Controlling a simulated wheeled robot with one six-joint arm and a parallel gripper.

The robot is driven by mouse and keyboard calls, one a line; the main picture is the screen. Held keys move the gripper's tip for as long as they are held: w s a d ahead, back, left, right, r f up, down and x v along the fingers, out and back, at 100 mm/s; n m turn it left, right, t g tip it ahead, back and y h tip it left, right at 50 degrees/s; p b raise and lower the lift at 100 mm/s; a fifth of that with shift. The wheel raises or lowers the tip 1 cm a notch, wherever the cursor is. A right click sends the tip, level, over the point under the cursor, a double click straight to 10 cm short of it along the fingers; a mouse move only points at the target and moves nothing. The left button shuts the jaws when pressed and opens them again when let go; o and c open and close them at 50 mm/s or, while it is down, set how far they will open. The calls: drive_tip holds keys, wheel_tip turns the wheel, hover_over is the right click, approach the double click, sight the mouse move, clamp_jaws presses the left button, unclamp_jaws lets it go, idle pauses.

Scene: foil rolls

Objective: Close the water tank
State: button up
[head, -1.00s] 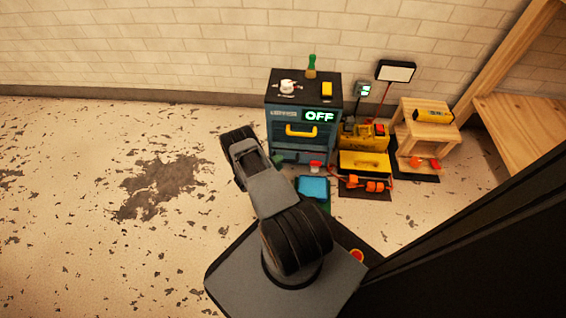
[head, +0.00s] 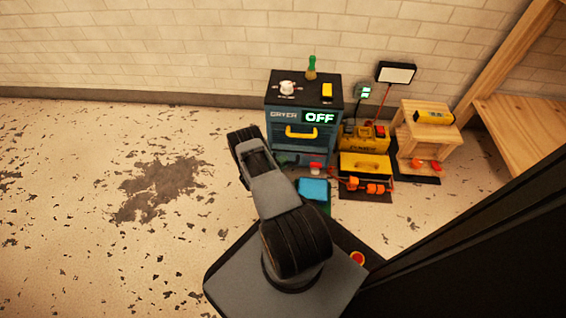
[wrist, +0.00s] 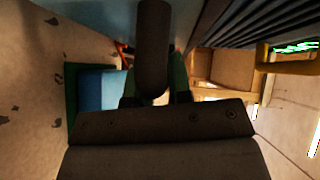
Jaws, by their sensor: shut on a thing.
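The dryer (head: 284,128) is a teal cabinet with a black top, a yellow handle and a lit OFF sign, standing against the wall. No part is clearly marked as the water tank; my arm partly covers the dryer's lower left front in the head view. My gripper (wrist: 153,92) shows in the wrist view, its fingers on either side of a dark round bar (wrist: 153,45). It is shut on this bar, close to a blue-teal surface (wrist: 100,14). Whether the bar belongs to the tank is unclear. In the head view the fingertips are hidden.
A light blue box (head: 312,189) on a green mat stands before the dryer; it also shows in the wrist view (wrist: 102,91). To the right are a yellow machine (head: 364,162), a wooden stool (head: 427,128) and a wooden bench (head: 525,128). The floor at left is clear.

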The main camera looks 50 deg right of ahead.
clamp_jaws()
drive_tip(key=w+d, duration=0.2)
drive_tip(key=d, duration=0.1)
drive_tip(key=shift+w, duration=0.1)
drive_tip(key=o, duration=0.6)
unclamp_jaws()
drive_tip(key=shift+o, duration=0.2)
drive_tip(key=shift+a, duration=0.15)
drive_tip(key=p+v, duration=0.4)
drive_tip(key=v, duration=0.9)
drive_tip(key=shift+a, duration=0.3)
